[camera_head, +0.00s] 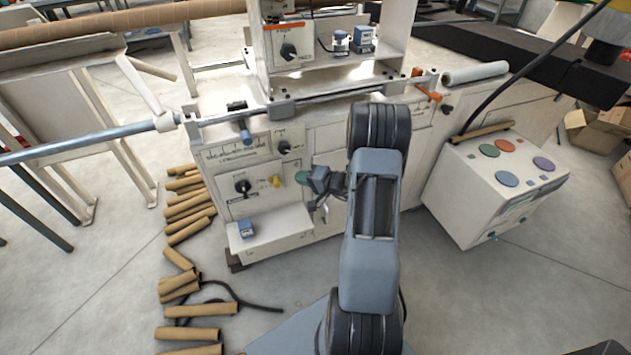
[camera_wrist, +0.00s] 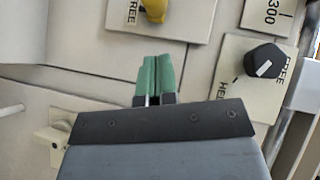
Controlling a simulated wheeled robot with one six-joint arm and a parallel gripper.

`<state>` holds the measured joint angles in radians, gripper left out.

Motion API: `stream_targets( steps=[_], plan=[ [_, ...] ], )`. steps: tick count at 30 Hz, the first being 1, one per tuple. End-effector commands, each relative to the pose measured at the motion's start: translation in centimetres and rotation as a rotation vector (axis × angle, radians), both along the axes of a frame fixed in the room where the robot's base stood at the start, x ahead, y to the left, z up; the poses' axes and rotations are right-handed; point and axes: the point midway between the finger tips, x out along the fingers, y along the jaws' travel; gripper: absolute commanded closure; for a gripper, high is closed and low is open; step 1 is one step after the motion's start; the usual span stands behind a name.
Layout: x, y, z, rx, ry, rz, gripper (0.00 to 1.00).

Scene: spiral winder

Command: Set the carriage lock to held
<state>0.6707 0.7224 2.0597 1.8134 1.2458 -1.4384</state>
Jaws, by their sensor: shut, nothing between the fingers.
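A black knob (camera_wrist: 265,60) sits on a pale plate in the wrist view, with FREE beside it at the right and a partly legible HELD at the lower left. Its white mark runs diagonally; I cannot tell which label it points to. In the head view this appears to be the black knob (camera_head: 285,147) on the front panel. A yellow knob (camera_wrist: 154,10) on a plate marked FREE is cut off at the top, and shows in the head view too (camera_head: 275,181). My gripper (camera_wrist: 155,72) is shut and empty, its green fingers apart from both knobs.
Another black knob (camera_head: 242,186) is left of the yellow one. A ledge with a small blue device (camera_head: 247,228) juts out below. A blue-tipped handle (camera_head: 245,132) stands above the panel. Cardboard tubes (camera_head: 188,215) lie on the floor at left; a button console (camera_head: 500,185) stands right.

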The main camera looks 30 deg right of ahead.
Motion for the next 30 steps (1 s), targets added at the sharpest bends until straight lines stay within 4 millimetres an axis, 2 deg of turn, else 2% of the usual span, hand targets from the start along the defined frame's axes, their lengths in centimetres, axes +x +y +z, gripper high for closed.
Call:
stream_targets(
  steps=[2,6,12,25,30],
  plan=[
    [1.0,0.9,-0.4,0.001,-0.001,0.004,1.00],
    [1.1,2.6,-0.9,0.000,0.001,0.003,1.00],
    [1.4,3.9,-1.3,0.000,0.000,0.001,1.00],
    [1.5,4.2,-1.4,0.000,0.000,0.000,1.00],
    [1.4,3.8,-1.7,-0.002,-0.002,-0.021,1.00]
  ],
)
